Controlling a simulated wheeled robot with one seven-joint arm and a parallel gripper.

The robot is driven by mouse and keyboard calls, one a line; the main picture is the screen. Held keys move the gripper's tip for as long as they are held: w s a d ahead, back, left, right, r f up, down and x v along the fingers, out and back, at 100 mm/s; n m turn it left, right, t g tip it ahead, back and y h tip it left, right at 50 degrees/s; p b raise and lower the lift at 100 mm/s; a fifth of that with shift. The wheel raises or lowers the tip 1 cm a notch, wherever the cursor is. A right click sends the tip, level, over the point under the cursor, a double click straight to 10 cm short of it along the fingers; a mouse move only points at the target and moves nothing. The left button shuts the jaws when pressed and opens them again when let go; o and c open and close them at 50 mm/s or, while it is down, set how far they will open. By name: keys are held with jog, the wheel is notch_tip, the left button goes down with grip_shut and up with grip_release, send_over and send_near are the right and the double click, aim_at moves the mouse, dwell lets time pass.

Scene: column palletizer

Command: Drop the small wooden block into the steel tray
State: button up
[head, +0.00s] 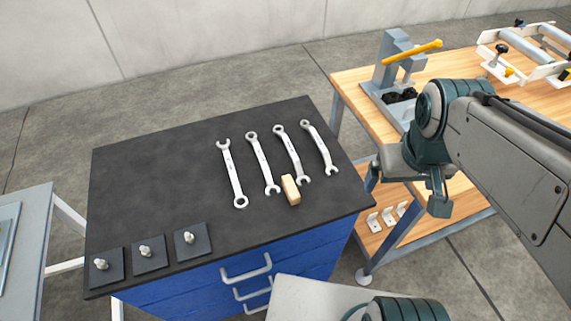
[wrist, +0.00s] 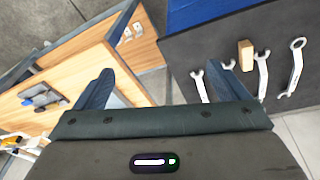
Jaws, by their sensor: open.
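The small wooden block (head: 291,189) sits on the black top of the blue cabinet, beside the lower end of a wrench. It also shows in the wrist view (wrist: 246,55) at upper right. My gripper (head: 405,190) is open and empty, to the right of the cabinet and well apart from the block. Its fingers also show in the wrist view (wrist: 158,82). A flat grey tray-like piece (head: 8,232) lies on a grey table at the left edge, cut off by the frame; I cannot tell whether it is the steel tray.
Several wrenches (head: 233,175) lie around the block on the cabinet top (head: 150,190). Three dark square plates with metal pegs (head: 149,256) stand at its front left. A wooden workbench (head: 362,82) with a press (head: 395,65) stands at right. The cabinet top's left part is clear.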

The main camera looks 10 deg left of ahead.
jog(key=w+a+f+n+g+h+b, duration=0.2)
jog(key=w+a+f+n, duration=0.15)
jog(key=a+n, duration=0.45)
jog(key=n+t+h+b, duration=0.4)
jog(key=n+h+b, duration=0.1)
jog(key=n, duration=0.9)
send_near(291, 186)
jog(key=x, duration=0.4)
jog(key=shift+f, duration=0.6)
jog(key=shift+r+p+x, duration=0.2)
jog(key=shift+p+x, duration=0.2)
jog(key=shift+x, duration=2.25)
jog(key=shift+w+d, duration=0.1)
jog(key=shift+d, duration=0.1)
jog(key=c, duration=1.1)
jog(key=shift+r, duration=0.15)
jog(key=shift+c, duration=0.2)
